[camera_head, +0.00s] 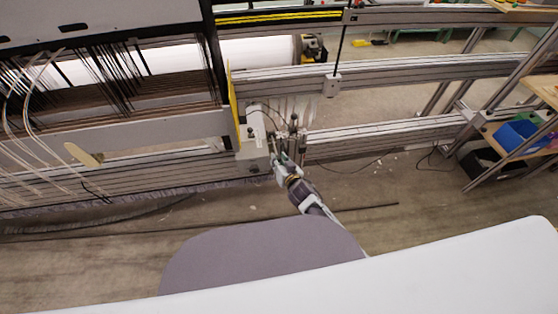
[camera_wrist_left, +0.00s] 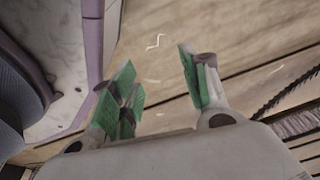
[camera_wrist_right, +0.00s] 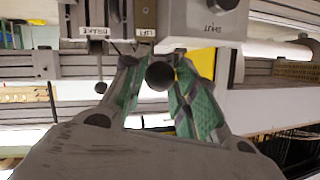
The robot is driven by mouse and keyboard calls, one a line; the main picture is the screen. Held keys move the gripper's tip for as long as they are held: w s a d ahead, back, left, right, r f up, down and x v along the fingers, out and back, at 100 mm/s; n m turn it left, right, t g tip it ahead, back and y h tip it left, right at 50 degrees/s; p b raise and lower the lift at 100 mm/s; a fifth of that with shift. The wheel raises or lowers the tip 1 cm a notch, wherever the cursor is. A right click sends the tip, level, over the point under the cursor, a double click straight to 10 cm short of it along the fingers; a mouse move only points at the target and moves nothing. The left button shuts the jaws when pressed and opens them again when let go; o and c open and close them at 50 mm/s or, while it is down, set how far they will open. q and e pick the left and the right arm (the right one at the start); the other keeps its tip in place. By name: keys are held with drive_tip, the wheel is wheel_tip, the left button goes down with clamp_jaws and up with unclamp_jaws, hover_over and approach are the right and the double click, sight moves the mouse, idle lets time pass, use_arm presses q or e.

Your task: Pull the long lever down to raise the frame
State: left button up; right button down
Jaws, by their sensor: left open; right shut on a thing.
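A dark round knob (camera_wrist_right: 158,76) shows below the LIFT label in the right wrist view. It seems to be the end of the long lever, seen nearly end-on; its shaft is mostly hidden. My right gripper (camera_wrist_right: 157,88) is shut on this knob, green fingers on both sides. In the head view my right gripper (camera_head: 277,158) is at the machine's lever unit (camera_head: 290,138). My left gripper (camera_wrist_left: 160,85) is open and empty above the floor. In the head view the loom's frame (camera_head: 160,130) with dark heddle wires is at the left.
A smaller black knob (camera_wrist_right: 101,87) hangs below the BRAKE label, close to my right gripper's left finger. A round SHUT button (camera_wrist_right: 221,6) is above right. Aluminium rails (camera_head: 400,75) cross behind. A blue bin (camera_head: 518,134) sits on the right-hand shelf. Bare floor lies in front.

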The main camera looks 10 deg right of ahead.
use_arm(q)
drive_tip(key=shift+w+d+r+b, duration=0.25)
drive_tip(key=shift+w+d+r, duration=0.2)
drive_tip(key=shift+r, duration=0.15)
drive_tip(key=shift+w+d+r+b, duration=0.2)
drive_tip(key=shift+w+d+r, duration=0.15)
drive_tip(key=shift+d+r, duration=0.15)
use_arm(e)
drive_tip(key=shift+s+f, duration=0.3)
drive_tip(key=shift+f, duration=0.4)
drive_tip(key=shift+s+f, duration=0.25)
drive_tip(key=shift+f, duration=0.45)
use_arm(q)
drive_tip(key=shift+a, duration=0.1)
use_arm(e)
drive_tip(key=c, duration=1.1)
unclamp_jaws()
drive_tip(key=shift+w, duration=0.15)
drive_tip(key=shift+c, duration=0.2)
use_arm(q)
drive_tip(key=shift+a, duration=0.15)
use_arm(e)
drive_tip(key=shift+o, duration=0.2)
drive_tip(key=shift+r, duration=0.2)
use_arm(q)
drive_tip(key=shift+a, duration=0.1)
use_arm(e)
drive_tip(key=shift+w+r, duration=0.1)
drive_tip(key=shift+r, duration=0.15)
